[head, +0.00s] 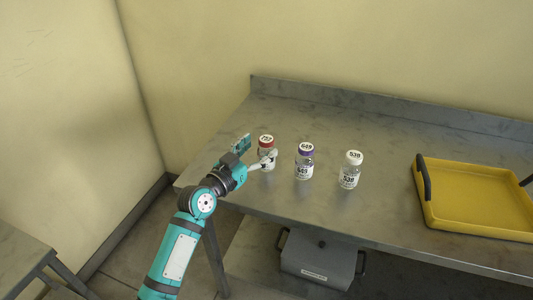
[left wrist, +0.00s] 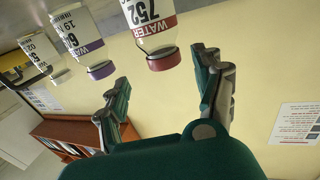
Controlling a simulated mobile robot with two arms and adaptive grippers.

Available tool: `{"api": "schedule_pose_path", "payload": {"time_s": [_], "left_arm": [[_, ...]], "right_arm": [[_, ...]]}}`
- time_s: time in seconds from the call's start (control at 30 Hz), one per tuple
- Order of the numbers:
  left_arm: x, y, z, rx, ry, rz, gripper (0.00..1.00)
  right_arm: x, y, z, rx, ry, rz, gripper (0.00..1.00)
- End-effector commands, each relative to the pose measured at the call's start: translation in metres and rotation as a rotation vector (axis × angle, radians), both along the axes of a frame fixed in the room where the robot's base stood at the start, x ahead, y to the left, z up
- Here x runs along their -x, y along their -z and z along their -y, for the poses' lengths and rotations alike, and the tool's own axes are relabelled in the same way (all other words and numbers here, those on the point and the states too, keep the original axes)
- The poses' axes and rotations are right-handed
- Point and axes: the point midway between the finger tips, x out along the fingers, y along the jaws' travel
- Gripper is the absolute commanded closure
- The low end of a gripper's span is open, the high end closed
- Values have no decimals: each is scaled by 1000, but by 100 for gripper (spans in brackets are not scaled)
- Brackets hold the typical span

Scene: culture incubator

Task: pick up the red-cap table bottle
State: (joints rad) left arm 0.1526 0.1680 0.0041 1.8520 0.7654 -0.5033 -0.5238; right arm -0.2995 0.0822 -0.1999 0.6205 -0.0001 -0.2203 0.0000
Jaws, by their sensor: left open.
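The red-cap bottle (head: 266,144) stands upright on the metal table, leftmost in a row of three. In the left wrist view, which is upside down, the red-cap bottle (left wrist: 152,24) shows a label reading WATER 752. My left gripper (head: 259,151) is open at the near left side of this bottle, one finger partly in front of it. In the left wrist view the open left gripper (left wrist: 163,88) has nothing between its fingers; the red cap lies just beyond the fingertips. I cannot tell whether a finger touches the bottle. My right gripper is out of view.
A purple-cap bottle (head: 304,163) and a white-cap bottle (head: 349,172) stand to the right on the table (head: 390,140). A yellow tray (head: 475,200) with dark handles is at the right. A grey box (head: 318,258) sits below the table. The table behind the bottles is clear.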

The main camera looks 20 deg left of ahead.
Motion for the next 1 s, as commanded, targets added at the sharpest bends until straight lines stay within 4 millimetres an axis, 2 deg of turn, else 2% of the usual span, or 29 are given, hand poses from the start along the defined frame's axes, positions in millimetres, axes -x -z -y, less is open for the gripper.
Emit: {"api": "schedule_pose_path", "payload": {"time_s": [0.33,0.63,1.0], "left_arm": [[-45,2,7,2,0,0,32],[-50,3,9,0,0,0,32],[-50,3,9,0,0,0,79]], "right_arm": [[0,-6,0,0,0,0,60],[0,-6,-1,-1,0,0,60],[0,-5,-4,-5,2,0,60]]}}
